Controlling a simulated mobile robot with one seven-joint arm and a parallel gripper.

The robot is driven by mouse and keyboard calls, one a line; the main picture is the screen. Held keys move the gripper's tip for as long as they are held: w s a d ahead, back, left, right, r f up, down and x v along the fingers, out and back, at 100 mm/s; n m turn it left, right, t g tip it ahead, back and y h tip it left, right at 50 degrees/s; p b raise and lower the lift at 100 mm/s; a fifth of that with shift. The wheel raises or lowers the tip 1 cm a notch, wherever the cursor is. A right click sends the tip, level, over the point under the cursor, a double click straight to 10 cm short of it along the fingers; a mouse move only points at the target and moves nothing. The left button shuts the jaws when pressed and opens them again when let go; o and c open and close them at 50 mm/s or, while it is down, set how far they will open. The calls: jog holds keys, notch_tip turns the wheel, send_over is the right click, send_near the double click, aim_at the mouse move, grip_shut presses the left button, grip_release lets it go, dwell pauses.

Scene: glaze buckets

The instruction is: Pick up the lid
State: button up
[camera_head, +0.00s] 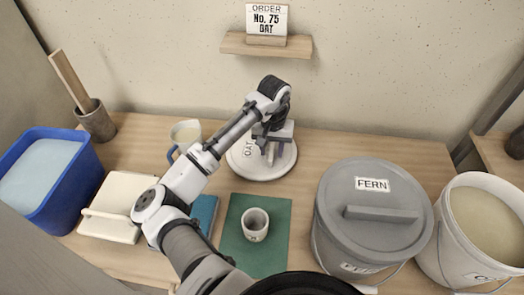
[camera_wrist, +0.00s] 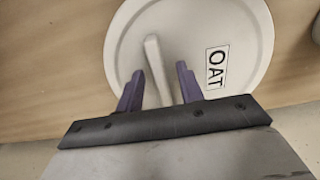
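A round white lid labelled OAT (camera_head: 246,172) lies flat at the back of the table, with a pale bar handle on top. It fills much of the wrist view (camera_wrist: 226,30), where its bar handle (camera_wrist: 155,65) runs between my two fingers. My gripper (camera_head: 270,152) is over the lid, pointing down. In the wrist view my gripper (camera_wrist: 160,88) is open, with a visible gap between each purple finger and the handle. The exact height of the fingertips beside the handle is hard to tell.
A grey bucket with a FERN lid (camera_head: 340,232) and an open white bucket (camera_head: 435,262) stand at the right. A cup (camera_head: 255,224) sits on a green mat (camera_head: 275,258). A jug (camera_head: 186,131), blue tub (camera_head: 88,172) and white box (camera_head: 120,190) are left. An order sign (camera_head: 267,20) stands on a shelf.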

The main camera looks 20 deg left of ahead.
jog(key=shift+f, duration=0.1)
grip_shut()
dwell(0.5)
notch_tip(320, 180, up, 20)
jog(key=shift+p, duration=0.45)
jog(key=shift+d+r, duration=0.1)
jog(key=shift+r, duration=0.1)
